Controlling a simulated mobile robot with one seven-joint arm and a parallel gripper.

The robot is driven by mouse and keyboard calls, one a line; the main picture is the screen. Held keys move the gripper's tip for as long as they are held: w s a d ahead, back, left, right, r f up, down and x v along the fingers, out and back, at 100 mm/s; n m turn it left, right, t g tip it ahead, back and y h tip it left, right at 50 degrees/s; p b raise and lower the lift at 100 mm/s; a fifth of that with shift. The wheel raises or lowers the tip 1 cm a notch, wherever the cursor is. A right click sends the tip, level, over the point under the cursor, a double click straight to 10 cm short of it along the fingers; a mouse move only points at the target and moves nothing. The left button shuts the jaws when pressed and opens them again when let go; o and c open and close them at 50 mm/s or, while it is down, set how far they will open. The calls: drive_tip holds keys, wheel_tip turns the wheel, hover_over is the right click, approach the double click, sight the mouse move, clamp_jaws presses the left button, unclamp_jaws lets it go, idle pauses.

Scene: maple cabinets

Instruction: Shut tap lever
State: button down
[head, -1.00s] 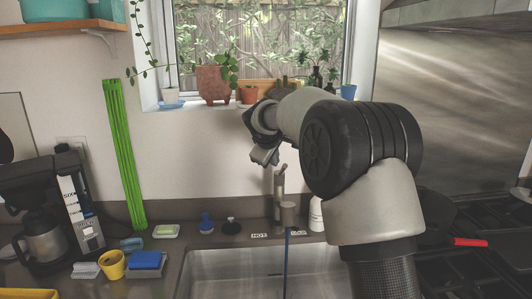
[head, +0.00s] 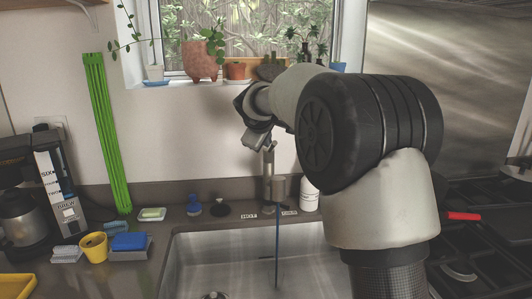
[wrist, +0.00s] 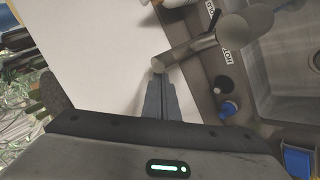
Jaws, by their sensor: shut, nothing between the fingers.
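The grey tap (head: 268,172) stands upright behind the sink, and a thin blue stream (head: 277,245) runs down from its spout into the basin. In the wrist view the tap's grey lever (wrist: 186,54) points toward my fingers, with the rounded spout (wrist: 248,26) beyond it. My gripper (head: 257,143) is just above and left of the tap top in the head view. In the wrist view my gripper (wrist: 159,76) is shut and empty, its tips at the lever's end. I cannot tell whether they touch it.
The steel sink (head: 200,262) lies below the tap. A blue brush (head: 194,207), a black stopper (head: 220,209) and a white bottle (head: 309,194) stand along the back counter. Potted plants (head: 201,62) line the sill behind. A stove (head: 485,240) is at right.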

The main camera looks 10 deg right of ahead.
drive_tip(key=f+b, duration=0.1)
drive_tip(key=b, duration=0.3)
drive_tip(key=s+f+t+b, duration=0.1)
drive_tip(key=b, duration=0.3)
drive_tip(key=f+t+b, duration=0.1)
drive_tip(key=b, duration=0.3)
drive_tip(key=shift+s+f, duration=0.1)
drive_tip(key=shift+s, duration=0.2)
drive_tip(key=shift+d, duration=0.1)
drive_tip(key=shift+r, duration=0.3)
drive_tip(key=shift+r, duration=0.1)
drive_tip(key=shift+r+p, duration=0.7)
drive_tip(key=shift+p, duration=0.05)
drive_tip(key=shift+r, duration=0.1)
